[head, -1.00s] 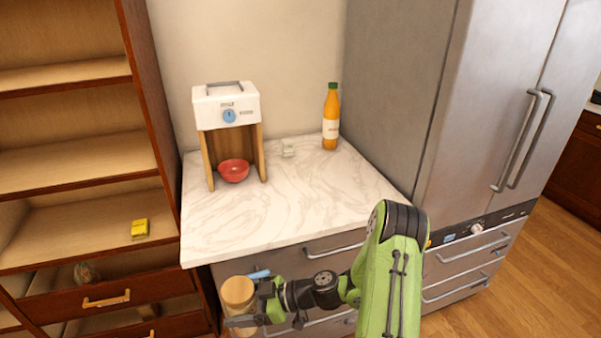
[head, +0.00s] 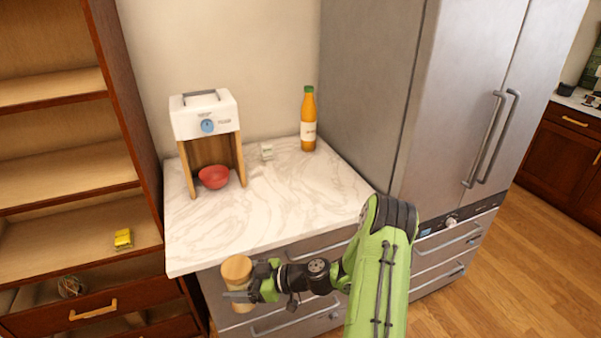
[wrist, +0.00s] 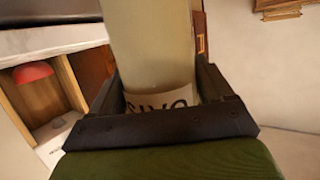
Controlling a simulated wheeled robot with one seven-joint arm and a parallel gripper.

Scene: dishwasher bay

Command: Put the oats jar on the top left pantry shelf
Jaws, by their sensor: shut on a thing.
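The wooden pantry (head: 70,100) is at the left of the head view, with open shelves stacked above drawers. Its top part is cut off by the frame. My gripper is to the right of the pantry and lower than its open shelves.
A yellow box (head: 123,238) sits on a lower pantry shelf. The shelves above it look empty. A fridge (head: 450,100) stands right.

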